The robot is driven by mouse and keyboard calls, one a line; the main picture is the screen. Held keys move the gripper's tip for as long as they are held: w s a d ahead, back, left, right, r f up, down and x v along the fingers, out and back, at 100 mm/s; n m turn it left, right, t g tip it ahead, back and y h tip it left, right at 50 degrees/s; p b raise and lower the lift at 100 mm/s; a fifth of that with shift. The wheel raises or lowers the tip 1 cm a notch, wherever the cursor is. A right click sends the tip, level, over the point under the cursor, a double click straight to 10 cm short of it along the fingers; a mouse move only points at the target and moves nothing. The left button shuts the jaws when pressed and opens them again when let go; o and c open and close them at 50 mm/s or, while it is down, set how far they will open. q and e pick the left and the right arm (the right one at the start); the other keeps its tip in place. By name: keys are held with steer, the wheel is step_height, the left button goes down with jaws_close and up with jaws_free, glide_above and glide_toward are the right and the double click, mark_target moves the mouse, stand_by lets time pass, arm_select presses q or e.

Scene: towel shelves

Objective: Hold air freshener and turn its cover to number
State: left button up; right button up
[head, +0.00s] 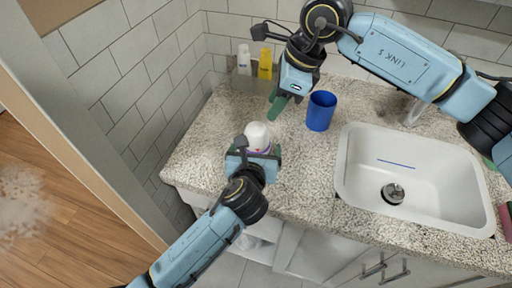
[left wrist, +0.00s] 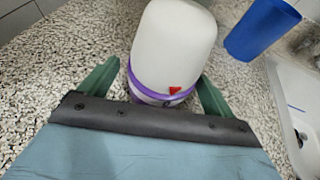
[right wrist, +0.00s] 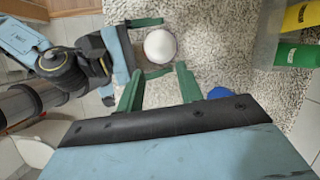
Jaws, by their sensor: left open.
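The air freshener (head: 257,135) stands upright on the speckled counter. It has a white rounded cover and a purple band, with a small red mark low on the cover in the left wrist view (left wrist: 174,50). My left gripper (head: 258,150) is open, with one green finger on each side of the freshener's lower part; whether they touch it I cannot tell. My right gripper (head: 279,105) is above the counter, behind and right of the freshener. Its green fingers are apart and empty in the right wrist view (right wrist: 160,88), where the cover's top (right wrist: 160,46) shows beyond them.
A blue cup (head: 320,111) stands right of my right gripper. A white sink (head: 352,165) is set in the counter at the right. A white bottle (head: 244,60) and a yellow bottle (head: 265,64) stand at the back by the tiled wall. The counter's front edge lies near the freshener.

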arm_select(q)
steer(key=shift+w+f, duration=0.1)
steer(key=shift+w, duration=0.2)
